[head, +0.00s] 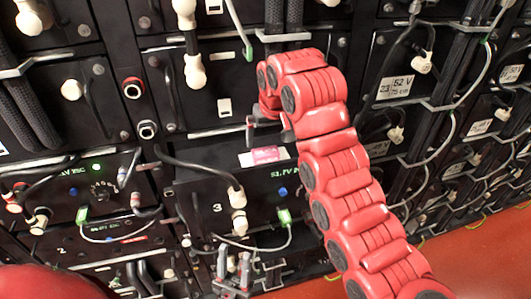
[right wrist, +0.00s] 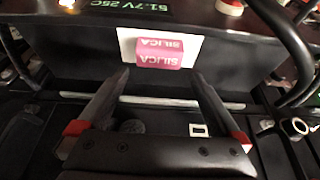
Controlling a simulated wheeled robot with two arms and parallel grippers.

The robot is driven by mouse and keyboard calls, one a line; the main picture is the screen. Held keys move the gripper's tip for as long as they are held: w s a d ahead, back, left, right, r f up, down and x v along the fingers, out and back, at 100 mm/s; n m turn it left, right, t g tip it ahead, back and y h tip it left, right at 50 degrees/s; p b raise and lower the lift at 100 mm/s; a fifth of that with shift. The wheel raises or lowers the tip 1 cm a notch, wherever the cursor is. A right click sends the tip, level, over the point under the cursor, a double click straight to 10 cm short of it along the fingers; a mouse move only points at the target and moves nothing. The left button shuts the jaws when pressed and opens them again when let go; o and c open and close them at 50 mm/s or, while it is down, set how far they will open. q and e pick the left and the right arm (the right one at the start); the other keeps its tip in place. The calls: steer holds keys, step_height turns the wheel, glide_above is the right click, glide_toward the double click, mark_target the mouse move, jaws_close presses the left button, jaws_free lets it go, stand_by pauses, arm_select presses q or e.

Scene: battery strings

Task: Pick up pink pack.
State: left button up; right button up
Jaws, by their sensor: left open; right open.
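The pink pack (right wrist: 159,53), printed SILICA, lies on a white card (right wrist: 193,46) on top of a black battery module in the right wrist view. It also shows small in the head view (head: 264,155), just below my right gripper. My right gripper (right wrist: 161,78) is open and empty. Its two fingertips point at the pack's near edge from either side and appear apart from it. In the head view, the right gripper (head: 264,132) is partly hidden by the red arm. My left gripper (head: 236,272) is open and empty, low in front of the modules.
Racks of black battery modules fill the head view, with cables and white connectors (head: 238,222) hanging in front. Black cables (right wrist: 290,40) arch at the right of the right wrist view. A metal rail (right wrist: 150,101) runs below the fingers. Red floor (head: 470,245) is clear at lower right.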

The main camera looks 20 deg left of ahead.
mark_target(266, 152)
steer(key=shift+x, duration=1)
steer(key=shift+a+f+p, duration=0.1)
steer(key=shift+f+p, duration=0.3)
steer(key=shift+p, duration=0.2)
steer(key=x, duration=0.1)
steer(key=p+x, duration=0.2)
steer(key=x, duration=0.1)
steer(key=shift+d+f, duration=0.2)
steer(key=shift+d, duration=0.05)
steer(key=c, duration=1)
steer(key=shift+r, duration=0.1)
steer(key=shift+c, duration=0.2)
